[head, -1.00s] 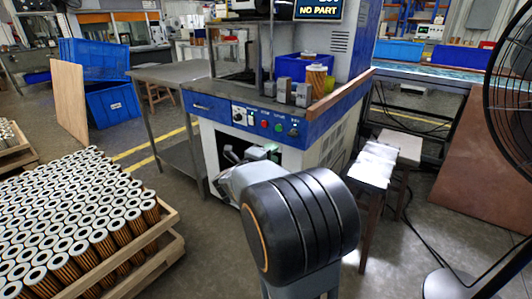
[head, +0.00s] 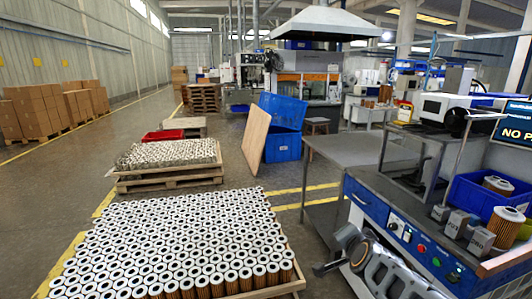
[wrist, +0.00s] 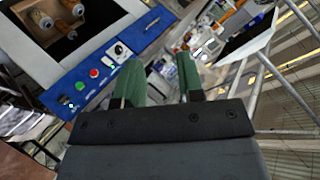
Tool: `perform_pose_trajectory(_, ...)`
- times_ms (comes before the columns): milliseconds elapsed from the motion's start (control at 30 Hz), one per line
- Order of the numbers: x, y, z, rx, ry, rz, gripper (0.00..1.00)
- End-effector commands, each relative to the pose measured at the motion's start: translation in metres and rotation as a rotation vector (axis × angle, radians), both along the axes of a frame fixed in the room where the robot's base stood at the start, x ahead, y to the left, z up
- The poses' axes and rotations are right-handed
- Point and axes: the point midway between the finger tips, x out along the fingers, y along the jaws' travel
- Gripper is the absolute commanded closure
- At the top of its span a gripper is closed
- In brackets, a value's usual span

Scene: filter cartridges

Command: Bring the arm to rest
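My gripper shows in the wrist view (wrist: 160,66) with its two green fingers apart and nothing between them. Beyond the fingers is the blue control panel with coloured buttons (wrist: 94,73). In the head view my arm is at the lower right, in front of the machine's blue panel (head: 408,236); I cannot make out the fingers clearly there. The filter cartridges (head: 180,235) stand in dense rows on a pallet left of my arm.
A blue bin (head: 482,195) with cartridges sits on the machine top, beside grey blocks (head: 455,222). A grey metal table (head: 360,150) stands behind. A second loaded pallet (head: 168,178), a leaning wooden board (head: 256,140) and blue crates (head: 283,142) are farther back. Open floor lies at left.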

Motion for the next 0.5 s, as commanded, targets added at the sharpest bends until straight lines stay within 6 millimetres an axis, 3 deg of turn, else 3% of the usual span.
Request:
perform_pose_trajectory(33,-0.014,0.017,0.034,-0.053,0.075,0.105,0.65)
perform_pose_trajectory(100,-0.035,0.034,0.047,-0.134,0.186,0.244,0.65)
perform_pose_trajectory(267,-0.087,0.054,0.069,-0.303,0.42,0.501,0.65)
perform_pose_trajectory(500,-0.144,0.054,0.091,-0.471,0.662,0.717,0.65)
